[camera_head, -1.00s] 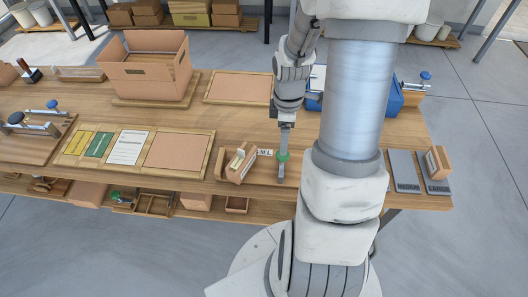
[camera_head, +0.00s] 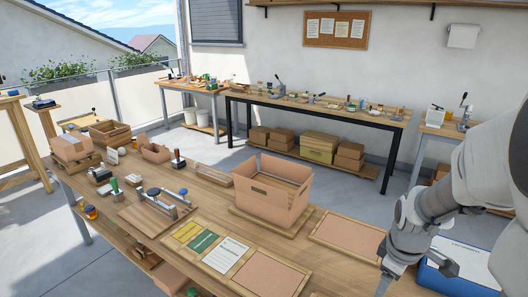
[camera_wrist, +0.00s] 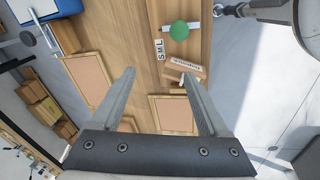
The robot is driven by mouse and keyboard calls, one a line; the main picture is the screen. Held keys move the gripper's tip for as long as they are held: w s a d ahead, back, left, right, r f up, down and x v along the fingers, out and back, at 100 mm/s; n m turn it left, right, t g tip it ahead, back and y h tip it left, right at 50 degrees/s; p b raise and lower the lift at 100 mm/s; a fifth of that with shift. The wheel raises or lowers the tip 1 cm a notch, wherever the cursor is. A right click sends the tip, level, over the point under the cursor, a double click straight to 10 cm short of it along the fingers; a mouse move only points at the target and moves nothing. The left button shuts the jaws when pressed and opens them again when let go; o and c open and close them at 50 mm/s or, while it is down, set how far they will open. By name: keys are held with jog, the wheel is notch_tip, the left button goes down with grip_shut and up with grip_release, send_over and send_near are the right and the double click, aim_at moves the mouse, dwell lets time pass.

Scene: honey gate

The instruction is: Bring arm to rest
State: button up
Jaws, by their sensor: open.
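In the wrist view, my gripper (camera_wrist: 158,85) is open, its two grey fingers spread wide with nothing between them. Beyond the fingers lie the wooden bench top (camera_wrist: 140,40), a small wooden box with a printed label (camera_wrist: 186,66), a white S M L strip (camera_wrist: 161,49) and a round green knob (camera_wrist: 179,30). In the head view, my arm is at the right edge, and the gripper tip is cut off at the bottom of the picture.
An open cardboard box (camera_head: 256,203) stands on the bench. A framed tan panel (camera_head: 349,236) and a blue bin (camera_head: 462,262) are near my arm. A clamp fixture (camera_head: 160,203) sits farther left. Grey floor (camera_head: 345,195) lies behind the bench.

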jog(key=a+r+m+t+b, duration=0.1)
jog(key=a+r+m+t, duration=0.25)
jog(key=r, duration=0.55)
jog(key=s+a+r+m+y+p, duration=0.1)
jog(key=s+a+r+m, duration=0.4)
jog(key=s+a, duration=0.5)
jog(key=shift+p+v, duration=0.7)
jog(key=shift+v, duration=0.8)
jog(key=shift+a, duration=0.15)
